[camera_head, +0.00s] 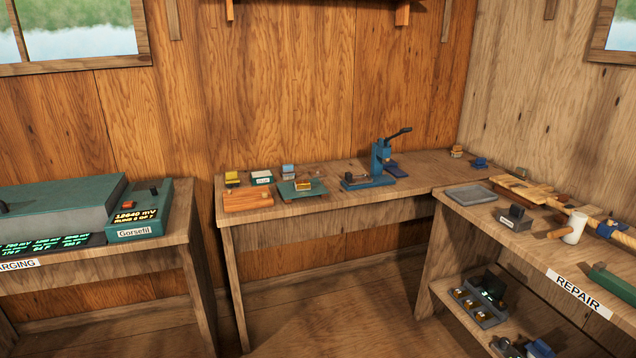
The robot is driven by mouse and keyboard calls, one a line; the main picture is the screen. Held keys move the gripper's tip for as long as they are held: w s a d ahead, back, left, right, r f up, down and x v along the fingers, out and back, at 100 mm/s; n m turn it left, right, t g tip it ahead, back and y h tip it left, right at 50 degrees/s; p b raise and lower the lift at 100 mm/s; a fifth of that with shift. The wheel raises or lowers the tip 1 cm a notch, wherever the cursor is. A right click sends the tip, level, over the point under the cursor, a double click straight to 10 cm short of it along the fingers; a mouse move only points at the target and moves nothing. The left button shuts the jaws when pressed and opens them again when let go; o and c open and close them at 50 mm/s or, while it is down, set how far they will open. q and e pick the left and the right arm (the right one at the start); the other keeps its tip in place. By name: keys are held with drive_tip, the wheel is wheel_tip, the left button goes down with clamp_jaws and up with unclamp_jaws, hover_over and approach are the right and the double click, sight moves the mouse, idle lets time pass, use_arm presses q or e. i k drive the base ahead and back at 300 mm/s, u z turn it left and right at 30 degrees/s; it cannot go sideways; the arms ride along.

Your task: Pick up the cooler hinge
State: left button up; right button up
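I cannot make out for certain which thing is the cooler hinge. Several small parts here are too small to identify. On the middle bench, a teal tray (288,194) bears a small brass-coloured piece (303,185). A small tan piece (457,152) and a small blue piece (480,162) lie at the back right corner. Neither of my grippers shows in the head view.
A blue lever press (380,165) stands on the middle bench (340,205), with an orange-brown block (248,200) at its left. The repair bench (480,210) holds a grey mat (470,194) and a white cup (575,227). A charger (137,222) sits at left. Floor shows between benches.

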sight(299, 185)
drive_tip(key=z, duration=0.45)
drive_tip(key=i, duration=1.4)
drive_tip(key=z, duration=0.35)
